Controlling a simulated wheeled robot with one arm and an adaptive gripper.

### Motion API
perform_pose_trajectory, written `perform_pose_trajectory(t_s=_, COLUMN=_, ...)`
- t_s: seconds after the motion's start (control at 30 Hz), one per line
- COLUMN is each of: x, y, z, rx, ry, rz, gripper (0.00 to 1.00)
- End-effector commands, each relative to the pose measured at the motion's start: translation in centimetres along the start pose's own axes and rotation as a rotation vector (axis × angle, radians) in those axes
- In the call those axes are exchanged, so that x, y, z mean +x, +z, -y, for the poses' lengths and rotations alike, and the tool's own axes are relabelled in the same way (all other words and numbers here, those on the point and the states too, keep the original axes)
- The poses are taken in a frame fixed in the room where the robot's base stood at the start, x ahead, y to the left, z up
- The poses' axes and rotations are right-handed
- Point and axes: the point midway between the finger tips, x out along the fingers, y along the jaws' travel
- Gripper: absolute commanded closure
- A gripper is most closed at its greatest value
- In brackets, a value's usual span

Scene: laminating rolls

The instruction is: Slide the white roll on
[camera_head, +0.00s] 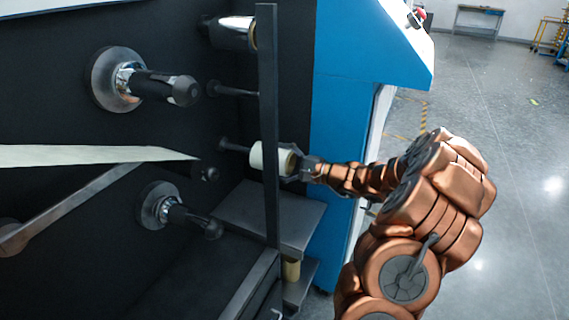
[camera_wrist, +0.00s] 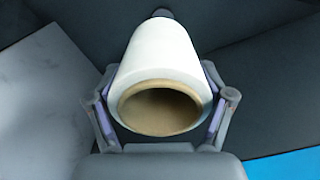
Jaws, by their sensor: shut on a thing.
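The white roll (camera_head: 257,157) has a brown cardboard core and is held level at the dark machine face in the head view. In the wrist view the white roll (camera_wrist: 160,62) points away from me, its open core end facing the camera. My gripper (camera_head: 293,168) is shut on the roll's near end, with one finger on each side; it also shows in the wrist view (camera_wrist: 160,112). A dark spindle (camera_head: 234,146) lies in line with the roll's far end. Its end (camera_wrist: 162,13) shows just beyond the roll. I cannot tell whether the spindle enters the core.
A dark upright bar (camera_head: 267,60) stands close to the roll. Another spindle (camera_head: 232,91) and a chrome-ended roller (camera_head: 233,32) are above. A grey step (camera_head: 290,220) lies below, and a blue machine panel (camera_head: 340,130) stands right. The floor at right is open.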

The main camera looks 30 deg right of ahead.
Motion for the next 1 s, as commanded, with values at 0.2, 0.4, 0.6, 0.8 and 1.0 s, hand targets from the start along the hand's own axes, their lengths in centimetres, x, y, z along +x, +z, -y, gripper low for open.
perform_pose_trajectory(t_s=0.2, x=1.1, y=0.1, z=0.1, rx=0.0, ry=-0.002, rz=0.003, gripper=0.69)
perform_pose_trajectory(t_s=0.4, x=2.1, y=0.1, z=0.1, rx=0.0, ry=-0.003, rz=0.004, gripper=0.69)
perform_pose_trajectory(t_s=0.6, x=3.0, y=0.1, z=0.0, rx=0.0, ry=-0.002, rz=0.004, gripper=0.69)
perform_pose_trajectory(t_s=0.8, x=4.0, y=0.1, z=0.0, rx=0.0, ry=-0.002, rz=0.003, gripper=0.69)
perform_pose_trajectory(t_s=1.0, x=4.9, y=0.1, z=0.0, rx=0.0, ry=-0.001, rz=0.003, gripper=0.69)
